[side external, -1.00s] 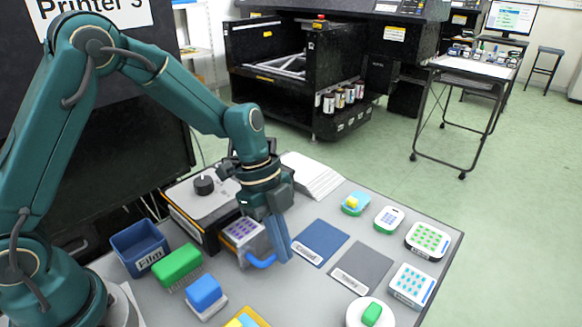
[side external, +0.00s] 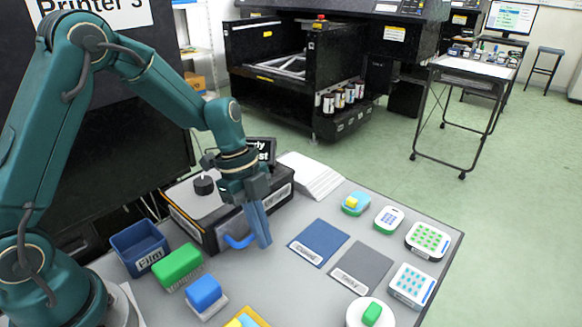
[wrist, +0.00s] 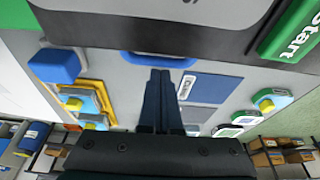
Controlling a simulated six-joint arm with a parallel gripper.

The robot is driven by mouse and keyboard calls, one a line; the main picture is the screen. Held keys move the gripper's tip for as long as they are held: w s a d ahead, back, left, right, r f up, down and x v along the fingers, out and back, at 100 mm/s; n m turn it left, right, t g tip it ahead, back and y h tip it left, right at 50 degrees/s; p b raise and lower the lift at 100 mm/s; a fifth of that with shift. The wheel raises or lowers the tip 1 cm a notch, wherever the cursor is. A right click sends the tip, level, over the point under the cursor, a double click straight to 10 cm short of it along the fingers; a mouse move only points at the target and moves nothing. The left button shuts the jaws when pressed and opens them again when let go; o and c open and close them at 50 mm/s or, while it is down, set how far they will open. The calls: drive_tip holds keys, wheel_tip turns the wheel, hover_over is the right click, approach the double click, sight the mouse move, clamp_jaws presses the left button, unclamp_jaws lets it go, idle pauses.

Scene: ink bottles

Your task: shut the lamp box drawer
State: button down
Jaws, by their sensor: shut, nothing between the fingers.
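The lamp box (side external: 197,197) is a low dark box with a pale top and a black knob, at the back left of the table. Its drawer (side external: 229,221) has a grey front and a blue handle (side external: 241,242). The drawer front sits at or very close to the box face; I cannot tell whether a small gap is left. The drawer's inside is hidden. My gripper (side external: 264,244) points down with its fingers together and empty, just in front of the handle. In the wrist view, the fingertips (wrist: 160,75) are right beside the blue handle (wrist: 158,60).
A blue Film bin (side external: 139,246), a green block (side external: 177,264) and a blue block (side external: 204,291) stand to the left and front. A blue mat (side external: 319,243) and a grey mat (side external: 361,268) lie to the right. White papers (side external: 312,174) lie behind. The table between gripper and mats is clear.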

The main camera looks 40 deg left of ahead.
drive_tip(key=d, duration=0.3)
drive_tip(key=shift+d+f, duration=0.1)
drive_tip(key=shift+f, duration=0.1)
wheel_tip(320, 180, up, 15)
drive_tip(key=s+a+t, duration=0.2)
drive_tip(key=a, duration=0.1)
drive_tip(key=s+a+f+n+t+y, duration=0.1)
drive_tip(key=s+a+n+t+y, duration=0.2)
drive_tip(key=s+n, duration=0.8)
drive_tip(key=n, duration=0.6)
drive_tip(key=shift+s+n+y, duration=0.3)
drive_tip(key=shift+s+n, duration=0.05)
drive_tip(key=shift+n, duration=0.05)
drive_tip(key=shift+f, duration=0.1)
